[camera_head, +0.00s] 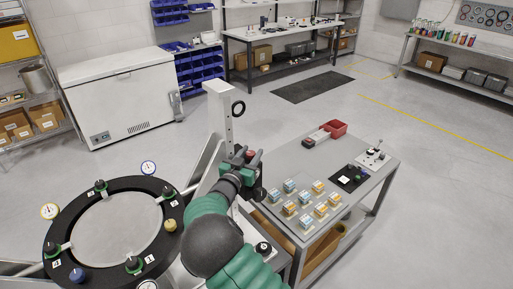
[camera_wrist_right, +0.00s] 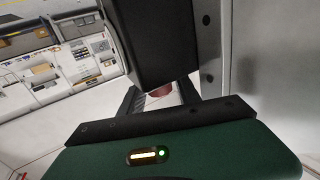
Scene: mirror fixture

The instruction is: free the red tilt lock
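The red tilt lock (camera_head: 251,154) shows as a small red spot beside the white upright post (camera_head: 220,112), partly hidden by my right gripper (camera_head: 246,170). In the right wrist view a red round part (camera_wrist_right: 161,90) shows between the two dark fingers of my right gripper (camera_wrist_right: 160,98). The fingers stand apart, and I see no clear contact with the red part. A large dark block (camera_wrist_right: 150,45) covers part of it. The round mirror (camera_head: 117,230) in its black ring (camera_head: 62,229) lies to the left of my arm. My left gripper is not in view.
Gauges (camera_head: 148,167) and knobs sit around the ring. The floor behind is open, with a white freezer (camera_head: 120,95) farther back.

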